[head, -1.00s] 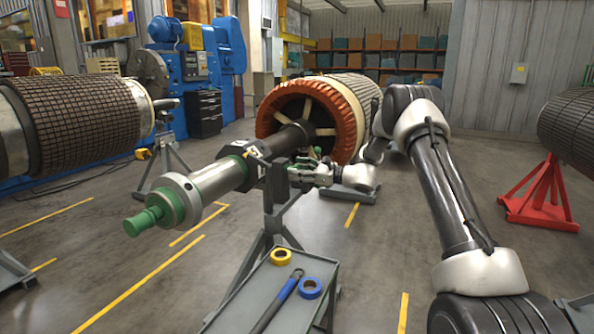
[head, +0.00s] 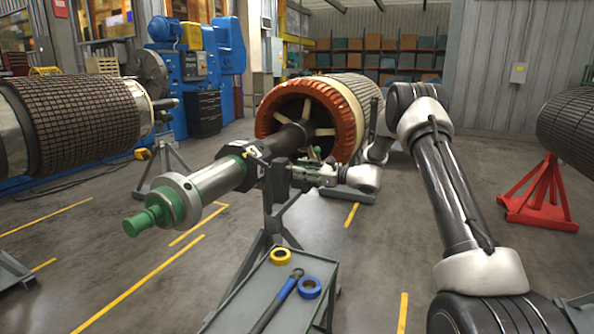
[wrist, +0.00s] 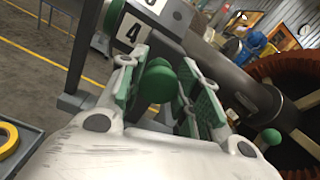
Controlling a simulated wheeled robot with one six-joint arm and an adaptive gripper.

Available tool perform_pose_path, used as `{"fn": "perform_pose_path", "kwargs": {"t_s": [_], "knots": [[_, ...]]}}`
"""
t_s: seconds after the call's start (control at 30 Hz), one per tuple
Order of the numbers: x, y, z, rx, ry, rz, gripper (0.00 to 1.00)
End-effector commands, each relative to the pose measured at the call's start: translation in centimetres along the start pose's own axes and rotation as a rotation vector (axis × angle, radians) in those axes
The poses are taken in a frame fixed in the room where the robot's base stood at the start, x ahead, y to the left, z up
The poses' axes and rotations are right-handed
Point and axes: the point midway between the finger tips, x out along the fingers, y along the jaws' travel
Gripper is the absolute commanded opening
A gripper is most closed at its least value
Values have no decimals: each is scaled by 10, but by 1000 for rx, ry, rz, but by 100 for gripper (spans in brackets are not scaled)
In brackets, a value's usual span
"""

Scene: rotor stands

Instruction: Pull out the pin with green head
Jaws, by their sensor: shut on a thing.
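In the wrist view, a green ball-shaped pin head (wrist: 158,82) sits between the green-padded fingers of my gripper (wrist: 166,72), which is shut on it. The pin's shank is hidden. A second green ball head (wrist: 272,137) shows outside the fingers at the lower right. In the head view, my gripper (head: 302,173) is beside the grey rotor stand (head: 275,200), just right of its top. The held head is too small to make out there.
A dark block marked 4 (wrist: 132,30) is just beyond my fingers. The rotor shaft (head: 222,177) lies across the stand, with the orange-ended rotor (head: 350,115) behind. A grey tray (head: 262,285) holds tape rolls and a blue-handled tool. A red stand (head: 540,195) is at right.

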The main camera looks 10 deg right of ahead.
Motion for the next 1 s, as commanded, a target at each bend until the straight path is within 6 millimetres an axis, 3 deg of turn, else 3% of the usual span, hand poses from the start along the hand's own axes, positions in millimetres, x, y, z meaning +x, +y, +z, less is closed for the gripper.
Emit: {"fn": "perform_pose_path", "kwargs": {"t_s": [0.1,0.33,0.37,0.47,0.83,1.0], "knots": [[-13,-1,0,1,0,-2,0],[-14,0,0,0,1,0,0],[-14,0,-1,0,1,0,38],[-14,0,0,0,1,0,56],[-16,0,0,0,1,-1,56],[-41,-1,0,0,1,-5,56]]}}
